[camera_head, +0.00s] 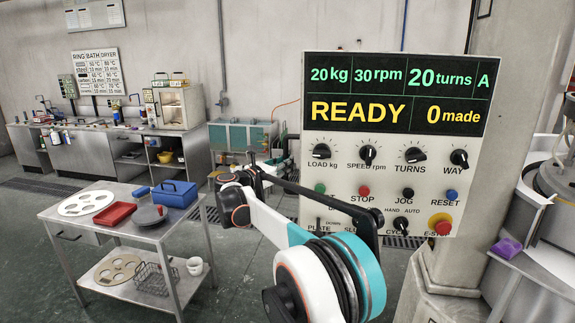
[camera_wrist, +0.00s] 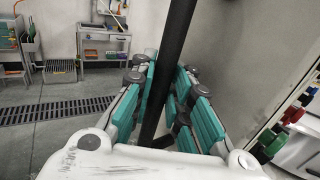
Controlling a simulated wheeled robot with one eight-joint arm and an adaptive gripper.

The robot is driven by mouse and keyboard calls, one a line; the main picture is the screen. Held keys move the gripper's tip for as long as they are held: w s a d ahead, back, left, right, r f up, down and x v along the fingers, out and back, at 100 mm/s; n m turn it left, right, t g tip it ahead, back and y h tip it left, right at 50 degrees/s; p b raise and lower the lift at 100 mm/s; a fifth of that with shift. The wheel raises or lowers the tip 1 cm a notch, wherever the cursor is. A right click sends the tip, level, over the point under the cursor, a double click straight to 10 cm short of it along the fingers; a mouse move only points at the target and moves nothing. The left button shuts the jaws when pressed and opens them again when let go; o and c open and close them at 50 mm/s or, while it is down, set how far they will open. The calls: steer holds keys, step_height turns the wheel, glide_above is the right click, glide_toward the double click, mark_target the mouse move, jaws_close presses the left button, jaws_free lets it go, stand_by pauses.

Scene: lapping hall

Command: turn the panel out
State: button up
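The control panel (camera_head: 395,150) stands at the right in the head view, its face towards me. Its screen (camera_head: 400,93) reads READY and 0 made, with knobs and buttons below. A grey surface that looks like part of the panel (camera_wrist: 250,60), and coloured knobs (camera_wrist: 292,112), show at the right in the wrist view. A long black bar (camera_wrist: 172,50) runs between the teal fingers of my gripper (camera_wrist: 165,85). The fingers lie close on both sides of it; I cannot tell whether they press on it. In the head view my arm partly covers the panel's lower left.
A metal trolley (camera_head: 112,226) with discs, a red tray (camera_head: 114,215) and a blue box (camera_head: 174,194) stands at the left. A round machine (camera_head: 556,180) stands at the right, by a pillar. A floor grating (camera_wrist: 55,110) and open floor show in the wrist view.

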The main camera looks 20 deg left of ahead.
steer(key=o, duration=0.4)
steer(key=shift+a, duration=0.45)
steer(key=shift+d, duration=0.2)
steer(key=v, duration=1.2)
